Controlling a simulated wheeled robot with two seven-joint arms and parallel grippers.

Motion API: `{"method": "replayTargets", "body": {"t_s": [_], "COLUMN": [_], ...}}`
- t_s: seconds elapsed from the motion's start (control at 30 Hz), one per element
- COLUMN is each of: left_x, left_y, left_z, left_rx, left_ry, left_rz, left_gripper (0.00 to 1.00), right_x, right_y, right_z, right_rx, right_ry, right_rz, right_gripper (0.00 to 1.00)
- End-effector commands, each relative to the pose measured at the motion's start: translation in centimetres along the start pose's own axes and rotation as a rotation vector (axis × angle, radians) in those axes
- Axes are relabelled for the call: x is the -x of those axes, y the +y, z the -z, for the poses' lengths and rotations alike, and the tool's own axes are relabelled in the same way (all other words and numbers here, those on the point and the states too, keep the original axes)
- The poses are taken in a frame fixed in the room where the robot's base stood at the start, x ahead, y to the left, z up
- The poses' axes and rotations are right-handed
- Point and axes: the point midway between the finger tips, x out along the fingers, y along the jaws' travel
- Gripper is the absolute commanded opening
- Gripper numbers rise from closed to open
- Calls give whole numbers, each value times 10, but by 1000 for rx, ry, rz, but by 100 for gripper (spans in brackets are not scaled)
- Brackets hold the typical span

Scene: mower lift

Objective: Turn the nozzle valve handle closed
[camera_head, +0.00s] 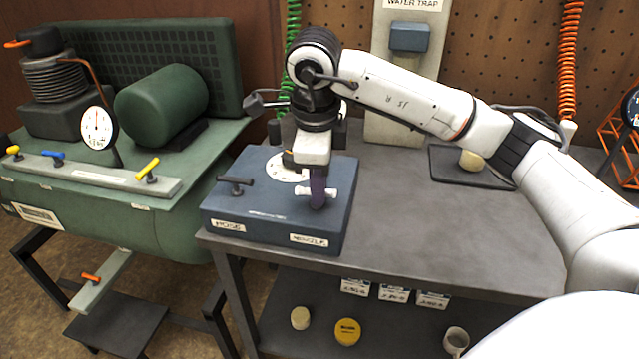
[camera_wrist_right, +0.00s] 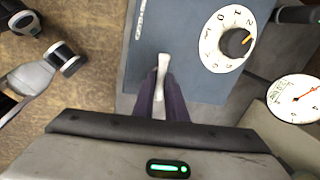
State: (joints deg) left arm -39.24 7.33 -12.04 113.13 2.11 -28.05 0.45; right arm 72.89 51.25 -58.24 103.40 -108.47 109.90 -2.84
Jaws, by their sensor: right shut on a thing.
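The nozzle valve handle (camera_head: 303,191) is a white bar on top of a blue box (camera_head: 270,214), above the NOZZLE label (camera_head: 309,240). It lies roughly parallel to the box's front edge. My right gripper (camera_head: 318,192) points down over it, its purple fingers shut on the bar. In the right wrist view, the white handle (camera_wrist_right: 163,66) sticks out between the purple fingers (camera_wrist_right: 164,98). The fingers hide its middle and pivot.
A black handle (camera_head: 236,184) stands left on the box, above the HOSE label (camera_head: 228,225). A round dial (camera_wrist_right: 227,40) with a black knob sits behind the nozzle handle. A green compressor tank (camera_head: 160,215) stands left. The grey bench (camera_head: 430,235) is mostly clear to the right.

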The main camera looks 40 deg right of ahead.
Motion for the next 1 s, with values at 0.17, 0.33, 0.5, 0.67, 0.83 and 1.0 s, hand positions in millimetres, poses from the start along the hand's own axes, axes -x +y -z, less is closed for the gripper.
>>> {"method": "replayTargets", "body": {"t_s": [0.17, 0.33, 0.5, 0.67, 0.83, 1.0], "left_x": [0, 0, 1, 0, 1, 0], "left_y": [0, 0, 0, -1, -1, -1], "left_z": [0, 0, 0, 0, 0, -1], "left_rx": [1, 1, 1, 1, 1, 1], "left_ry": [0, 0, 0, 0, -1, -1], "left_rz": [0, 1, 1, 1, 2, 2], "left_gripper": [34, 34, 34, 34, 34, 34], "right_x": [3, 3, 3, 3, 3, 2], "right_y": [-2, -2, -3, -3, -3, -2], "right_z": [-2, -2, -2, -1, -1, -1], "right_rx": [-78, -115, -129, -130, -130, -127], "right_ry": [7, 14, 16, 17, 16, 19], "right_rz": [7, 8, 9, 9, 9, 6], "right_gripper": [0, 0, 0, 0, 13, 29]}}
